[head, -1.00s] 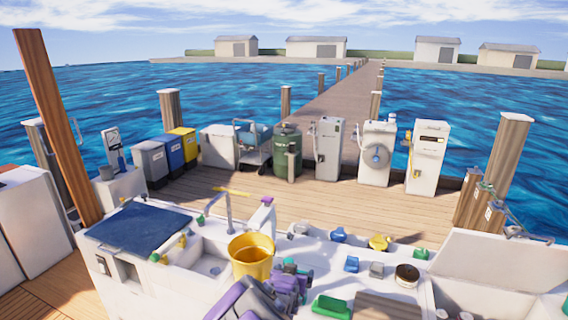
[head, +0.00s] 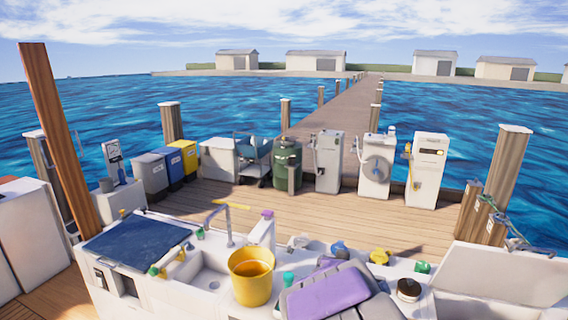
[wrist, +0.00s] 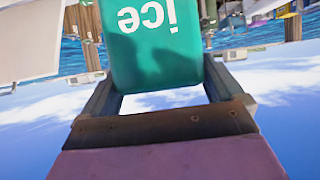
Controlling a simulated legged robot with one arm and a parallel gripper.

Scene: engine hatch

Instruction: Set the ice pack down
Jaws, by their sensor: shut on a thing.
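The ice pack (wrist: 155,45) is a green block with white "ice" lettering, upside down in the wrist view. My gripper (wrist: 155,95) is shut on it, with one dark finger on each side. In the head view my purple and grey arm (head: 328,292) rises at the bottom middle, over the white counter. A small green part (head: 288,279) shows at the arm's left edge, and I cannot tell whether it is the ice pack. The gripper's fingers are hidden in the head view.
A yellow bucket (head: 252,277) stands close left of my arm, beside a sink (head: 202,274). A blue lid (head: 138,240) lies farther left. A black round item (head: 408,289) and a raised white hatch lid (head: 500,270) are to the right.

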